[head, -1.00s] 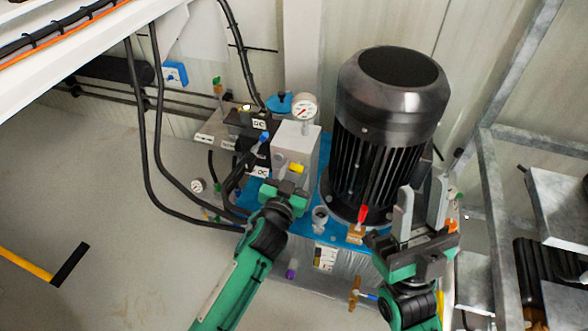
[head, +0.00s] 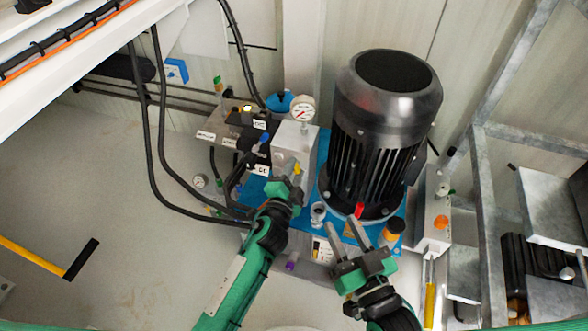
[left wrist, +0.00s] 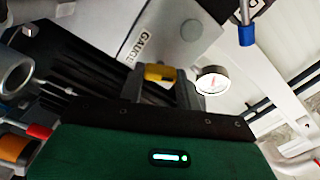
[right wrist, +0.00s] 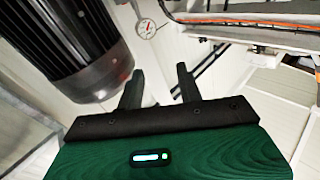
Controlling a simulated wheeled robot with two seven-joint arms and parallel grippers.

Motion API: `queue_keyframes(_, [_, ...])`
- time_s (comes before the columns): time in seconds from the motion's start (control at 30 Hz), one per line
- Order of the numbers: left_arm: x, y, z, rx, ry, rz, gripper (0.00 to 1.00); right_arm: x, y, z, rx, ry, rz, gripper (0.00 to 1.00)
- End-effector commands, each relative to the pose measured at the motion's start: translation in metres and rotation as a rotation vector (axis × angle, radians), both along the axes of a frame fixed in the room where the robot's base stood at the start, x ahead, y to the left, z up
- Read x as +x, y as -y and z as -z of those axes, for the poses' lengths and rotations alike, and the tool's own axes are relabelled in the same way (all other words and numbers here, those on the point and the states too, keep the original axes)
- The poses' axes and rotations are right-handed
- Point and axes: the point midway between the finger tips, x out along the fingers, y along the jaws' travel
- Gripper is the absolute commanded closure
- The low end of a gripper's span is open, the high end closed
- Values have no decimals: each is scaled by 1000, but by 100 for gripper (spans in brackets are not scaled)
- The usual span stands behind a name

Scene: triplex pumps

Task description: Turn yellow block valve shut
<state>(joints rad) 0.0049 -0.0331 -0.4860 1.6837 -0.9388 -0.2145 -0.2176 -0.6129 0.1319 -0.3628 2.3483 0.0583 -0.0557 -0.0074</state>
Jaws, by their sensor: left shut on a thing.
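The yellow block valve handle (head: 297,168) sits on the front of the grey metal block (head: 295,140). In the left wrist view the yellow handle (left wrist: 160,73) lies between my fingers, below the block face marked "GAUGE". My left gripper (head: 287,184) is shut on this handle, and its fingers partly hide it. My right gripper (head: 345,229) is open and empty, in front of the motor and the pump base. In the right wrist view its fingers (right wrist: 158,88) stand apart with nothing between them.
A black motor (head: 385,130) stands right of the block. A dial gauge (head: 302,108) rises above the block. A red handle (head: 359,210) and an orange-black cap (head: 394,231) are near my right gripper. Black hoses (head: 160,140) hang at left.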

Motion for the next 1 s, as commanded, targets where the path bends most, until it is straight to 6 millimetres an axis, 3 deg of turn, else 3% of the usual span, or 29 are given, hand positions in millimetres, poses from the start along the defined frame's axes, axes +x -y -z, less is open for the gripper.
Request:
queue_keyframes(0.5, [0, 1, 0, 357, 117, 2, 89, -14, -8, 33, -41, -170, -36, 64])
queue_keyframes(1.0, [0, 2, 1, 447, 146, 2, 89, -16, -10, 39, -48, -202, -42, 64])
